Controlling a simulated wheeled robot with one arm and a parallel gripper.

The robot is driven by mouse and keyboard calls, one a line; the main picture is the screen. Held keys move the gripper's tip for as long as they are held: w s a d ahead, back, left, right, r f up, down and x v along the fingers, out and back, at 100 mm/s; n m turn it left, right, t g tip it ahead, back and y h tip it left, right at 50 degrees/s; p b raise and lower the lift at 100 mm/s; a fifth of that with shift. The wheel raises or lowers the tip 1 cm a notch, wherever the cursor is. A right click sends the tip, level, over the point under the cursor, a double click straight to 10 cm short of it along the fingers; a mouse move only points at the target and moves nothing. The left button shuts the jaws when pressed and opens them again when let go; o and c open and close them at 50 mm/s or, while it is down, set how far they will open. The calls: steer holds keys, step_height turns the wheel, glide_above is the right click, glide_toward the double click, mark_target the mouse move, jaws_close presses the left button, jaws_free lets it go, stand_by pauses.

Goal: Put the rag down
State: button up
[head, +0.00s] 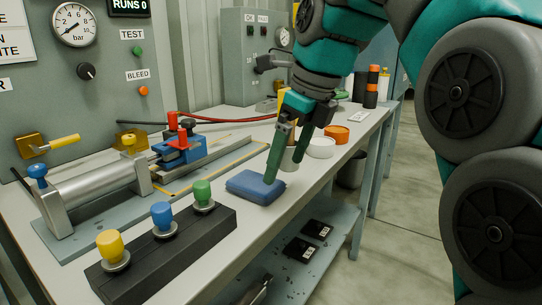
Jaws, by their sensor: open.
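The rag (250,188) is a folded blue cloth that lies flat on the pale bench top (225,217), behind the dark block with colored knobs. My gripper (284,168) points down at the rag's right end. Its fingers are green and apart. The nearer fingertip overlaps the rag's right part in the picture; I cannot tell whether it touches. The other finger is farther back, to the right of the rag. The fingers hide a small part of the rag.
A dark block (165,250) with yellow, blue and green knobs stands in front. A metal cylinder rig (95,197) and a blue clamp (180,150) stand to the left. White (321,148) and orange (337,134) round containers stand behind my gripper. A lower shelf (335,235) holds black boxes.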

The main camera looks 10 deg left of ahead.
steer(key=s+d, duration=0.2)
steer(key=d, duration=0.4)
steer(key=shift+s+d, duration=0.25)
steer(key=shift+s, duration=0.1)
steer(key=s+d+f+n+g+h, duration=0.1)
steer(key=s+d+f+n, duration=0.4)
steer(key=f, duration=0.5)
steer(key=s+d+f+n+g+h, duration=0.1)
steer(key=s+d+f+n, duration=0.4)
steer(key=s+f+n, duration=0.4)
steer(key=s+d+f+n+g+h, duration=0.1)
steer(key=s+d+f+n, duration=0.4)
steer(key=f, duration=0.7)
steer(key=s+n, duration=0.2)
steer(key=n, duration=0.1)
steer(key=shift+s+d, duration=0.35)
steer(key=shift+s, duration=0.05)
